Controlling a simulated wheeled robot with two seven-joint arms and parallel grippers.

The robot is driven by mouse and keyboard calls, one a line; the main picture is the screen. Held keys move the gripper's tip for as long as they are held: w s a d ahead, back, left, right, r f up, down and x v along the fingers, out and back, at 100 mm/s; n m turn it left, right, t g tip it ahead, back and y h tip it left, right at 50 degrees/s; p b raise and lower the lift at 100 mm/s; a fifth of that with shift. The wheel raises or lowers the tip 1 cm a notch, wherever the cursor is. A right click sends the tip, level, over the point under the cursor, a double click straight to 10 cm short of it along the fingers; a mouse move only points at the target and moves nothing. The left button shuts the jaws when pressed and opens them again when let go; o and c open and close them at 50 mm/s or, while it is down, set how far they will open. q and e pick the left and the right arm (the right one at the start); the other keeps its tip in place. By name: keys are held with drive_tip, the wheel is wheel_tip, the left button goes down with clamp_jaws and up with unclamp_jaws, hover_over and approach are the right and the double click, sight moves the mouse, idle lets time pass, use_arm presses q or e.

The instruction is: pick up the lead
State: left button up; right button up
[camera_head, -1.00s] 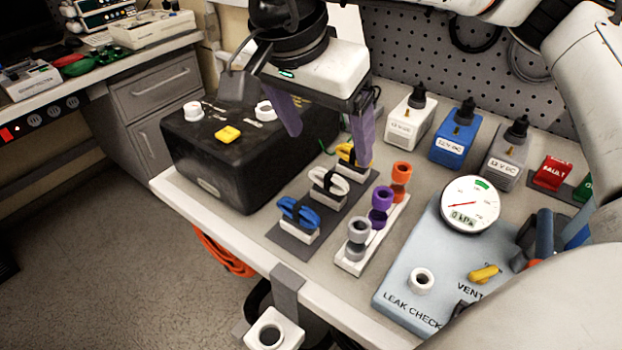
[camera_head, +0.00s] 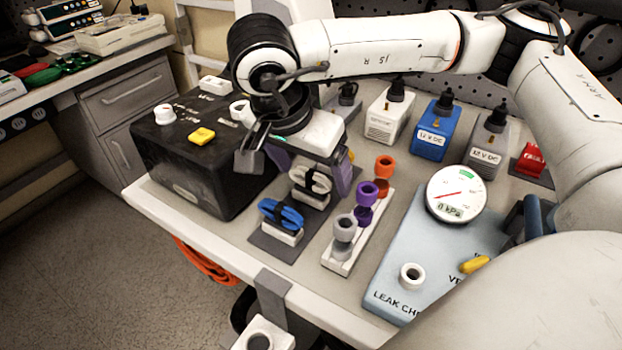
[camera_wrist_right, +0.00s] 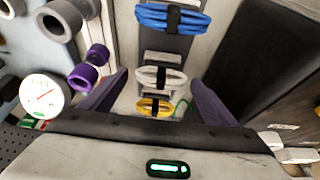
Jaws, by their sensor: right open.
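Three coiled leads lie in a row, each on a white block on a dark grey mat (camera_head: 262,242): a blue lead (camera_head: 281,213), a white lead (camera_head: 310,180) and a yellow lead, mostly hidden behind my gripper in the head view. In the right wrist view the blue lead (camera_wrist_right: 172,18) is farthest, the white lead (camera_wrist_right: 161,77) is in the middle and the yellow lead (camera_wrist_right: 155,105) is nearest my palm. My right gripper (camera_head: 311,170) is open and empty, its purple fingers on either side of the row around the white and yellow leads. My left gripper is out of view.
A black box (camera_head: 200,160) with a yellow button stands left of the leads. A white rack (camera_head: 340,262) with grey, purple and orange connectors stands close on the right. Beyond it are a leak-check panel (camera_head: 395,280) with a gauge, and power adapters behind.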

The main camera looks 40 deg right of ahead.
drive_tip(key=shift+f, duration=0.1)
drive_tip(key=c, duration=1.2)
drive_tip(key=shift+o, duration=0.2)
